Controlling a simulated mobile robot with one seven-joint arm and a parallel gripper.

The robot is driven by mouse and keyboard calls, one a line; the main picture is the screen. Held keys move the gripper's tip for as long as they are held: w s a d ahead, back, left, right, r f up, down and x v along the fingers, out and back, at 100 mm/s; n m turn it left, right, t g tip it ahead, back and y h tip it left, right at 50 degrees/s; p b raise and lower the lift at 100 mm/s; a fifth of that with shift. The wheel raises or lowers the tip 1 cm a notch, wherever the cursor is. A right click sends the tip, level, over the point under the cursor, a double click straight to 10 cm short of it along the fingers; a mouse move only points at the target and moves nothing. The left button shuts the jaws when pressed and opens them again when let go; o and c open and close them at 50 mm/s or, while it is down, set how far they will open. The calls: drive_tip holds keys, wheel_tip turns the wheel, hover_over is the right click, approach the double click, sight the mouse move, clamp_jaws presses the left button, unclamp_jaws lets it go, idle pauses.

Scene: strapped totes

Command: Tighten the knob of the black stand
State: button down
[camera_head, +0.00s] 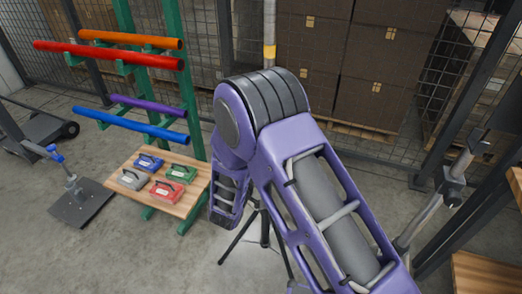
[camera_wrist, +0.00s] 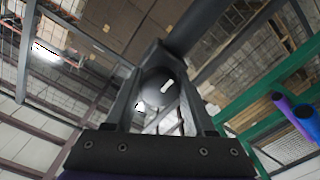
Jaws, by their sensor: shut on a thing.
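The black stand (camera_head: 264,230) is mostly hidden behind my purple arm in the head view; its thin dark splayed legs show below the arm. In the wrist view, a round dark knob (camera_wrist: 153,92) with a small white mark lies between the two fingers of my gripper (camera_wrist: 162,78). The gripper is shut on the knob, one finger on each side. A thick dark bar, likely part of the stand, runs up to the right past the fingers. My gripper is hidden in the head view.
Left are a green rack with coloured tubes (camera_head: 110,55), a wooden board (camera_head: 192,201) with several coloured cases, and a blue-knobbed stand (camera_head: 72,187). A grey pole (camera_head: 434,205) stands right. Mesh fence lies behind.

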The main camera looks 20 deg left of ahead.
drive_tip(key=shift+c, duration=1.3)
unclamp_jaws()
drive_tip(key=s+a, duration=0.1)
drive_tip(key=s, duration=1.6)
drive_tip(key=shift+s+a, duration=0.2)
